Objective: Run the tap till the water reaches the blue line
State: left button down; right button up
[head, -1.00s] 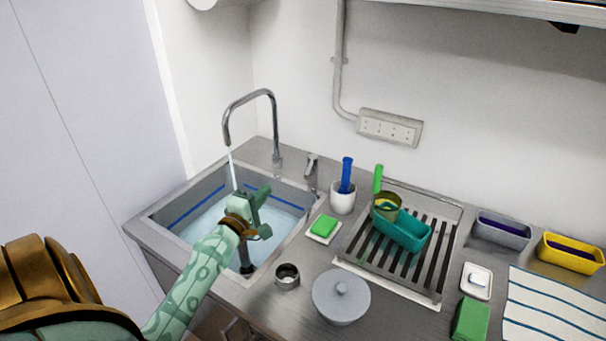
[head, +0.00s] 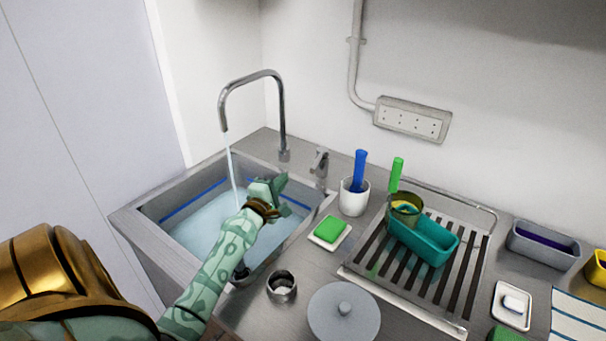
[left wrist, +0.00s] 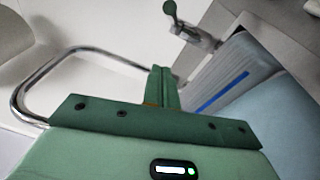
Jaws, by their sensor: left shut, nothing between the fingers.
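The tall curved tap (head: 252,80) stands behind the sink, and a stream of water (head: 233,175) runs from its spout. The tap's lever (head: 320,163) is on the counter to its right; it also shows in the left wrist view (left wrist: 190,32). The blue line (head: 195,199) runs along the inner sink walls and shows in the left wrist view (left wrist: 222,92). The water surface (head: 200,228) lies a little below it. My left gripper (head: 280,183) is shut and empty above the sink's right part, short of the lever. My right gripper is not in view.
Right of the sink are a green sponge (head: 329,229) on a dish, a white cup (head: 353,199) with a blue-handled tool, and a drying rack (head: 470,255) with a teal tub (head: 425,241). A metal ring (head: 282,287) and a grey lid (head: 344,318) sit in front.

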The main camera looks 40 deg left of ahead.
aim_at(318, 160)
pick_arm(q)
jog(key=w+d, duration=0.2)
jog(key=w, duration=0.4)
jog(key=shift+r+p, duration=0.4)
jog(key=shift+d, duration=0.1)
jog(key=d+n+y, duration=0.1)
jog(key=w+d+n+g+y+p, duration=0.1)
jog(key=d+n+y+p, duration=0.1)
jog(key=y, duration=0.1)
jog(key=shift+w+d+g, duration=0.25)
jog(key=shift+w+g, duration=0.15)
